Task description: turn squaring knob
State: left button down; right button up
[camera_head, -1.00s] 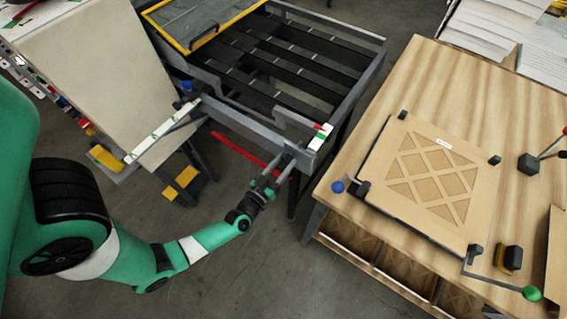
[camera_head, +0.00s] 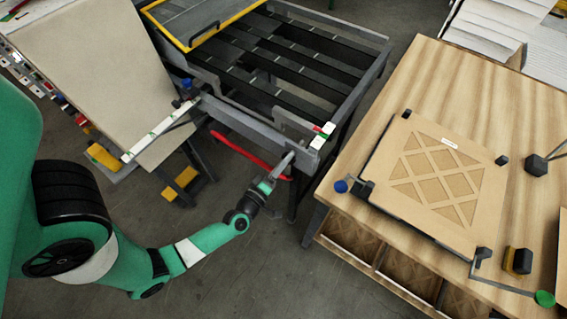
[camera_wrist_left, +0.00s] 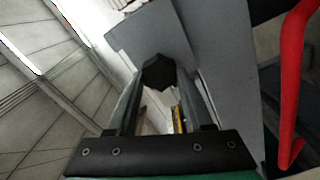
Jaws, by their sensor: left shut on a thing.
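My left gripper (camera_head: 286,161) is at the near right corner of the grey slatted frame table (camera_head: 240,122), by a grey plate on its near rail. In the left wrist view a dark faceted knob (camera_wrist_left: 158,72) sits between the two fingertips, and the gripper (camera_wrist_left: 160,88) is shut on it. The knob is hidden by the fingers in the head view. A red curved handle (camera_head: 243,150) runs along the near side of the frame, close to the gripper. It also shows at the right of the left wrist view (camera_wrist_left: 292,85). My right gripper is not in view.
A wooden bench (camera_head: 480,90) stands to the right, holding a cardboard-framed filter (camera_head: 440,180), a blue knob (camera_head: 341,186) and a green knob (camera_head: 544,298). A tilted beige panel (camera_head: 95,65) is at the left. Open floor lies in front of the frame.

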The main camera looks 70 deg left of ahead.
pick_arm(q)
jog(key=shift+f+n+b, duration=0.1)
jog(key=shift+n+b, duration=0.45)
jog(key=shift+n, duration=1.65)
jog(key=shift+c, duration=1.5)
grip_release()
jog(key=p+v, duration=0.2)
jog(key=v, duration=0.9)
jog(key=shift+s+d, duration=0.2)
jog(key=shift+s, duration=0.05)
